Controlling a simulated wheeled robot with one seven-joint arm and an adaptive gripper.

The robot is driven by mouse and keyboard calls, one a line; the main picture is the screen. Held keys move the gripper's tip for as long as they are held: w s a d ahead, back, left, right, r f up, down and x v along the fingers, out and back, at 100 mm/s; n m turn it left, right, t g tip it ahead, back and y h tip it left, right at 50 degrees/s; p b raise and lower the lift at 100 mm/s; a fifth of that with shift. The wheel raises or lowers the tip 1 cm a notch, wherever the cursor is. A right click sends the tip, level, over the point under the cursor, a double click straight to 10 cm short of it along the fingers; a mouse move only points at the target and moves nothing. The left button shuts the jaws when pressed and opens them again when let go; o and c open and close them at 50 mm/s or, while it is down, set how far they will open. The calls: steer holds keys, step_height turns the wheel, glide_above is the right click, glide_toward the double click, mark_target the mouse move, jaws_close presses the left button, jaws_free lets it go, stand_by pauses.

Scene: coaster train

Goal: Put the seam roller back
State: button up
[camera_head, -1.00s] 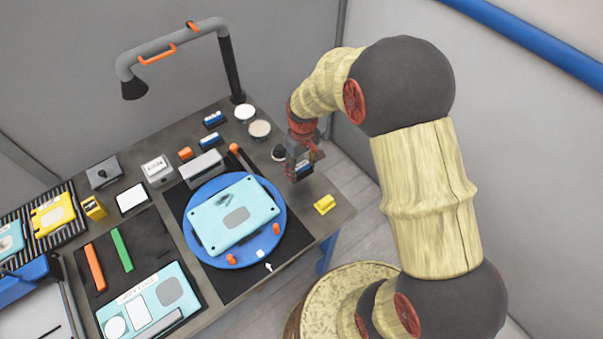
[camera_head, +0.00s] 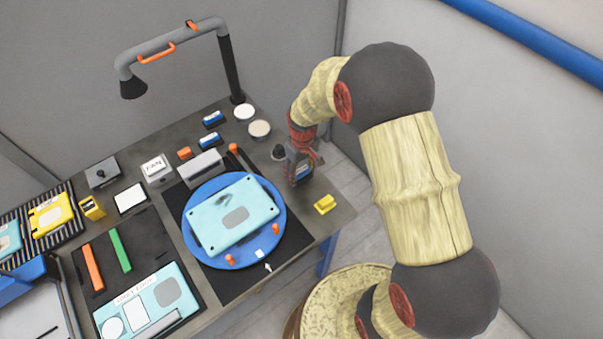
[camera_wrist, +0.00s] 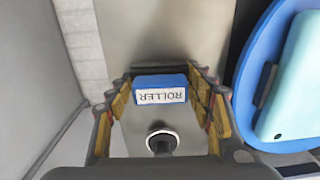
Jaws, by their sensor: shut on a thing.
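The seam roller appears as a blue block with a white label reading ROLLER (camera_wrist: 160,88) in the wrist view. It sits between the fingertips of my gripper (camera_wrist: 166,84), which is shut on it. In the head view my gripper (camera_head: 300,173) points down over the right part of the bench, to the right of the blue turntable. A little of the blue block (camera_head: 304,172) shows there, mostly hidden by the fingers. I cannot tell whether the block touches the bench top.
A dark round knob (camera_head: 278,152) stands close beside my gripper. A yellow block (camera_head: 325,204) lies near the bench's right edge. The blue turntable (camera_head: 275,238) bears a light-blue panel (camera_head: 210,225). Two blue labelled blocks (camera_head: 213,118) and round pale discs (camera_head: 259,129) are behind.

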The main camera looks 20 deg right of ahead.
steer(key=shift+s+f, duration=0.2)
steer(key=shift+f, duration=0.25)
steer(key=shift+c, duration=1)
steer(key=o, duration=1.5)
steer(key=shift+w, duration=0.1)
steer(key=shift+r, duration=0.1)
